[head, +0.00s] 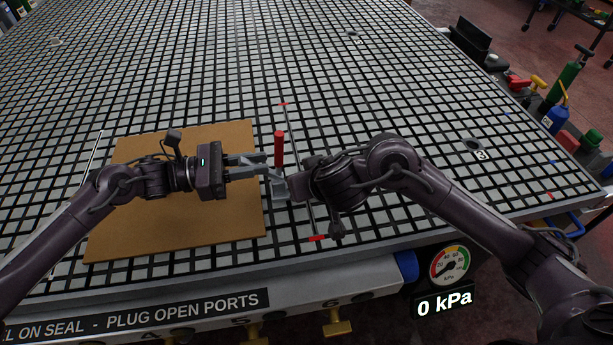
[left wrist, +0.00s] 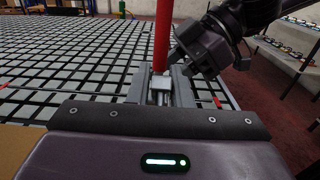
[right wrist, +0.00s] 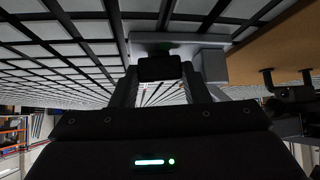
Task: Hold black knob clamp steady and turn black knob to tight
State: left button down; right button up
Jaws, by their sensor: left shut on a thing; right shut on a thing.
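The clamp shows a red upright post (head: 279,148) at the right edge of the brown board in the head view; it also rises in the left wrist view (left wrist: 161,38). My left gripper (head: 266,166) comes from the left, with its fingers shut on the clamp's grey body (left wrist: 161,84) just in front of the post. My right gripper (head: 281,187) comes from the right, close to the left one. In the right wrist view its fingers are shut on the black knob (right wrist: 160,68). The knob is hidden by the grippers in the head view.
The brown board (head: 180,242) lies flat on the grey grid table (head: 400,90). A thin rod with red ends (head: 317,238) runs beside the clamp. A gauge (head: 450,264) at the front edge sits above a 0 kPa display (head: 444,303).

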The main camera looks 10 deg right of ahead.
jog(key=shift+f, duration=0.1)
jog(key=o, duration=1)
jog(key=shift+a, duration=0.1)
pick_arm(q)
jog(key=c, duration=1.2)
grip_release()
jog(key=shift+d, duration=0.15)
jog(key=shift+c, duration=0.2)
pick_arm(e)
jog(key=shift+r, duration=0.2)
